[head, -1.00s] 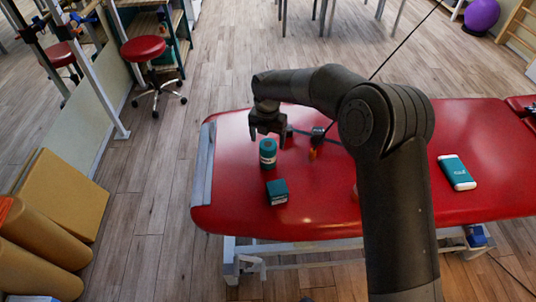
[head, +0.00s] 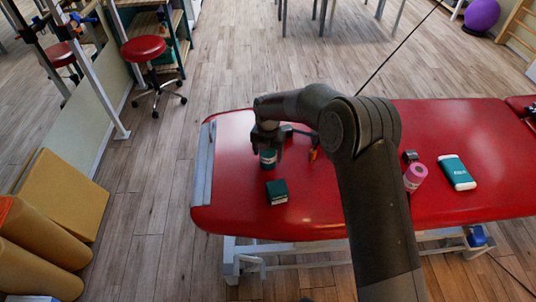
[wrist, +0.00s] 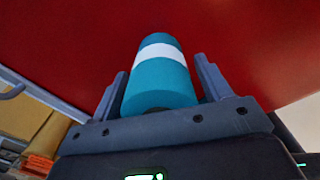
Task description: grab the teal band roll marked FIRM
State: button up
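A teal band roll with a white band stands upright on the red treatment table (head: 330,205) near its left end. In the head view, the roll (head: 268,160) is partly hidden by my gripper (head: 267,150), which points down over it. In the wrist view, the roll (wrist: 160,85) lies between the two fingers of my gripper (wrist: 160,68), one on each side. The fingers are spread, with what look like narrow gaps to the roll. No lettering can be read on it, so the FIRM mark cannot be confirmed.
A dark teal box (head: 277,192) sits just in front of the roll. An orange-and-dark item (head: 314,152) is to its right. A pink roll (head: 415,176), a small dark item (head: 410,156) and a teal-and-white pack (head: 457,172) lie farther right, beyond my arm.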

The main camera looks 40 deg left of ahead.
jog(key=c, duration=1)
jog(key=shift+r, duration=0.1)
jog(key=shift+c, duration=0.2)
